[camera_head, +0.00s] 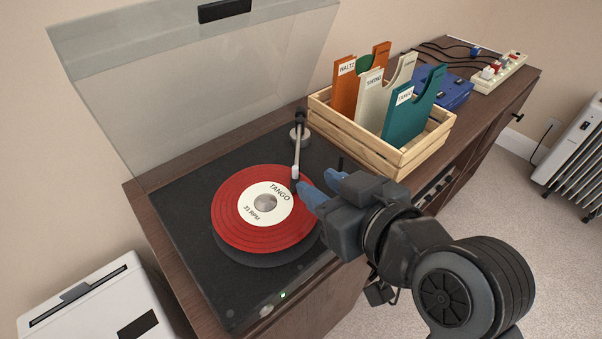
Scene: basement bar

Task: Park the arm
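A turntable (195,270) with a dark deck carries a red record (233,222) labelled TANGO, 33 RPM. Its thin metal tonearm (298,152) runs from a pivot (299,131) at the back of the deck toward the front. The tonearm's head (294,175) is at the record's back right edge; I cannot tell whether it touches the record. My gripper (314,175), with blue fingertips, is just right of the tonearm's head. Its fingers are apart and nothing shows between them. A short dark post (340,163) stands behind the gripper, partly hidden by it.
The clear lid (190,85) stands raised behind the deck. A wooden crate (400,160) with several record sleeves is to the right. Beyond it are a blue box (448,92) and a power strip (500,72) with cables. A white appliance (95,305) stands lower left, a radiator (580,145) far right.

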